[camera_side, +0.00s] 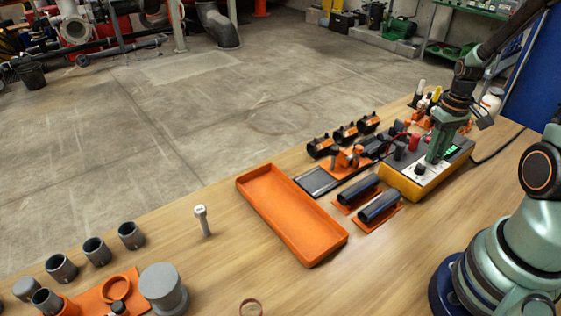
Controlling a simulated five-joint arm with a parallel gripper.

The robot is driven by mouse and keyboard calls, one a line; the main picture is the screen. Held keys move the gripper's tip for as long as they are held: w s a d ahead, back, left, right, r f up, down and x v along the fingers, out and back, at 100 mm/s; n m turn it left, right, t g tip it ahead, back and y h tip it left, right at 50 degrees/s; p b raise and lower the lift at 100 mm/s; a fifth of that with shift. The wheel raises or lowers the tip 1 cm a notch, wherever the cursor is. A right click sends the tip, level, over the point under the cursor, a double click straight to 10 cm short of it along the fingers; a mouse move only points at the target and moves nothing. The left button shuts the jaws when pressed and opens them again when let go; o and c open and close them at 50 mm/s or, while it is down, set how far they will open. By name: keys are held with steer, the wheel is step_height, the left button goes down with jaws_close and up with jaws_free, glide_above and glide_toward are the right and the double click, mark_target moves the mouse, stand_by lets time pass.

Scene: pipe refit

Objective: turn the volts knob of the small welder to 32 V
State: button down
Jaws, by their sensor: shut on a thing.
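The small welder (400,188) is a yellow and dark box with a pale top panel, standing at the right of the wooden table. A lit green display (452,151) shows on its panel, too small to read. My gripper (424,166) reaches down onto the panel, its green fingers shut on a knob there. The fingers hide most of that knob, so its setting cannot be read. A dark knob (400,153) and a red part (414,142) stand on the panel to the left of my gripper.
Two black pipes on orange holders (379,207) lie just left of the welder. An empty orange tray (292,213) is further left. Black couplers (345,134) stand behind. Grey fittings (95,250) and a pale upright pin (202,220) are at the left. The table's front middle is mostly clear.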

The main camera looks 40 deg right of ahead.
mark_target(436, 155)
steer(key=m, duration=0.4)
steer(key=shift+m, duration=2.1)
steer(key=c, duration=0.6)
jaws_free()
steer(key=shift+c, duration=0.2)
steer(key=shift+r, duration=0.1)
step_height(436, 155, up, 12)
